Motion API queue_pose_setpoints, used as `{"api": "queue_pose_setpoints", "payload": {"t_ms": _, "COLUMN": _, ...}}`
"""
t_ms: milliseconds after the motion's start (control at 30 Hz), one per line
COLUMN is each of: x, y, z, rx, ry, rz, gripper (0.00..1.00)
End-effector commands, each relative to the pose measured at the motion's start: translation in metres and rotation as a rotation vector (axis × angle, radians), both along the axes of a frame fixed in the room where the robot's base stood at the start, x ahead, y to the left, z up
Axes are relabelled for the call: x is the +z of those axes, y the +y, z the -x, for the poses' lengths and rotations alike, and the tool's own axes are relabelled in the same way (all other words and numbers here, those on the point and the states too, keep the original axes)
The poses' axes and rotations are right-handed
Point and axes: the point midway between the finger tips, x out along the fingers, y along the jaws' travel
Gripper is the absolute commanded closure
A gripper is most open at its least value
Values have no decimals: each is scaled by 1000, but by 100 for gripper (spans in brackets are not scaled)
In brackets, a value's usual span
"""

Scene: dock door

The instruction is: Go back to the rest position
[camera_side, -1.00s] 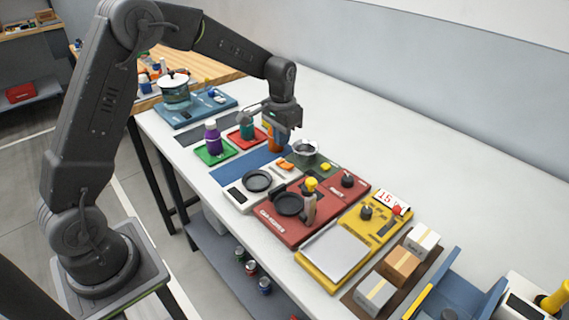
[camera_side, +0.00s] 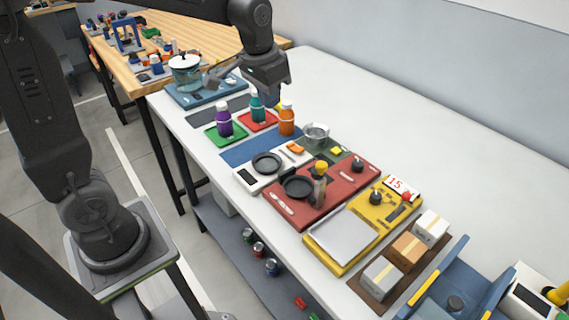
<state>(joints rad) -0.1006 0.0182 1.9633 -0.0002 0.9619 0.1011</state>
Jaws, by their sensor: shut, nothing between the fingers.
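My gripper (camera_side: 272,97) is in the upper middle of the side view, pointing down above the far part of the white table (camera_side: 400,130). Its fingers are small and dark here, shut with nothing between them. It hangs just above and behind the bottles, apart from the table. An orange bottle (camera_side: 287,120) stands upright just below and right of it. A teal bottle (camera_side: 257,108) stands on a red mat, and a purple bottle (camera_side: 224,122) on a green mat.
A glass pot (camera_side: 185,72) stands on a blue board at the far left. A metal bowl (camera_side: 316,135), black pans (camera_side: 298,187), a red board (camera_side: 280,207), a yellow board (camera_side: 325,258) and boxes (camera_side: 382,278) fill the near side. The table's back strip is clear.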

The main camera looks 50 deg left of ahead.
Motion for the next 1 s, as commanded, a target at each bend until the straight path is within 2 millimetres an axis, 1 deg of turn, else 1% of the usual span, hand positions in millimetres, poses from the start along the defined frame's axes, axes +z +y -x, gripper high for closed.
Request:
{"api": "queue_pose_setpoints", "payload": {"t_ms": 33, "x": 12, "y": -6, "z": 20, "rx": -3, "ry": -35, "rz": -2, "gripper": 100}}
{"api": "queue_pose_setpoints", "payload": {"t_ms": 100, "x": 22, "y": -13, "z": 44, "rx": -2, "ry": -75, "rz": -1, "gripper": 100}}
{"api": "queue_pose_setpoints", "payload": {"t_ms": 167, "x": 29, "y": -18, "z": 65, "rx": -3, "ry": -110, "rz": 0, "gripper": 100}}
{"api": "queue_pose_setpoints", "payload": {"t_ms": 200, "x": 32, "y": -21, "z": 79, "rx": -4, "ry": -134, "rz": 1, "gripper": 100}}
{"api": "queue_pose_setpoints", "payload": {"t_ms": 300, "x": 35, "y": -28, "z": 112, "rx": -5, "ry": -188, "rz": 5, "gripper": 100}}
{"api": "queue_pose_setpoints", "payload": {"t_ms": 400, "x": 32, "y": -33, "z": 139, "rx": -5, "ry": -234, "rz": 10, "gripper": 100}}
{"api": "queue_pose_setpoints", "payload": {"t_ms": 500, "x": 28, "y": -36, "z": 157, "rx": -5, "ry": -268, "rz": 15, "gripper": 100}}
{"api": "queue_pose_setpoints", "payload": {"t_ms": 600, "x": 25, "y": -37, "z": 168, "rx": -5, "ry": -287, "rz": 18, "gripper": 100}}
{"api": "queue_pose_setpoints", "payload": {"t_ms": 667, "x": 24, "y": -38, "z": 171, "rx": -5, "ry": -293, "rz": 19, "gripper": 100}}
{"api": "queue_pose_setpoints", "payload": {"t_ms": 1000, "x": 23, "y": -38, "z": 172, "rx": -5, "ry": -294, "rz": 19, "gripper": 100}}
